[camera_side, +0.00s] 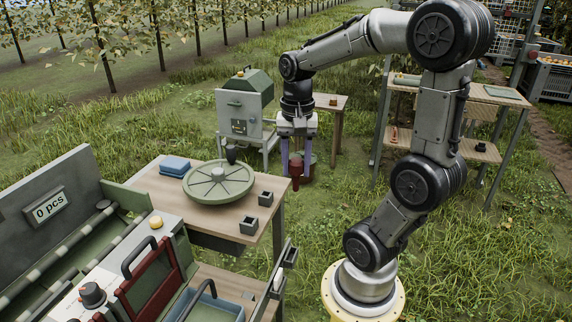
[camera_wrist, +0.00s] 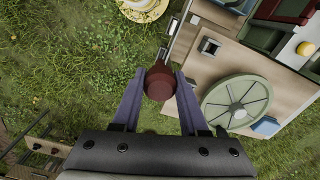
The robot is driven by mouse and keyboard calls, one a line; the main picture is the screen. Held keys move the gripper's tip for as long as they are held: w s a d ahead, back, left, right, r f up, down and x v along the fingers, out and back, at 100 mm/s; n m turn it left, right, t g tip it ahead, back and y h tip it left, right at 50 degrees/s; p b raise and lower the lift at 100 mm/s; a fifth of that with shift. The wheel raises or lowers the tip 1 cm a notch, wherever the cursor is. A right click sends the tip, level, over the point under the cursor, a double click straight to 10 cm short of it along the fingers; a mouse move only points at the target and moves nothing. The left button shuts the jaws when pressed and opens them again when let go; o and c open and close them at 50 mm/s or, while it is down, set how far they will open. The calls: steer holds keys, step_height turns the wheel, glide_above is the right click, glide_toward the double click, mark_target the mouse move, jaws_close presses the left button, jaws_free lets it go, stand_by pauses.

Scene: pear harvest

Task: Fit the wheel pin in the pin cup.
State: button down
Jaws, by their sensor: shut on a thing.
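My gripper (camera_side: 297,168) has purple fingers and points down beyond the table's right side. It is shut on a dark red pin (camera_side: 295,171), which hangs below the fingertips. In the wrist view the same pin (camera_wrist: 160,84) sits between the two fingers (camera_wrist: 160,76), its rounded body facing the camera. The pin is apart from both. One cup (camera_wrist: 210,46) shows clearly in the wrist view. I cannot tell which is the pin cup.
A green spoked wheel (camera_side: 215,190) with a dark upright handle (camera_side: 231,154) lies on the wooden table (camera_side: 160,198). A grey-green box machine (camera_side: 240,105) stands behind my gripper.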

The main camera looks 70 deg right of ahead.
steer(key=shift+s+a+r, duration=0.15)
steer(key=shift+s+r, duration=0.1)
steer(key=shift+r, duration=3.4)
steer(key=shift+w, duration=0.1)
steer(key=w+a+f, duration=0.1)
steer(key=w+f, duration=0.4)
steer(key=f, duration=0.2)
steer(key=w+a+f, duration=0.2)
steer(key=w+f, duration=0.4)
steer(key=f, duration=0.2)
steer(key=shift+w+a, duration=0.15)
steer(key=shift+a, duration=0.1)
steer(key=shift+f, duration=0.4)
steer(key=shift+f, duration=0.35)
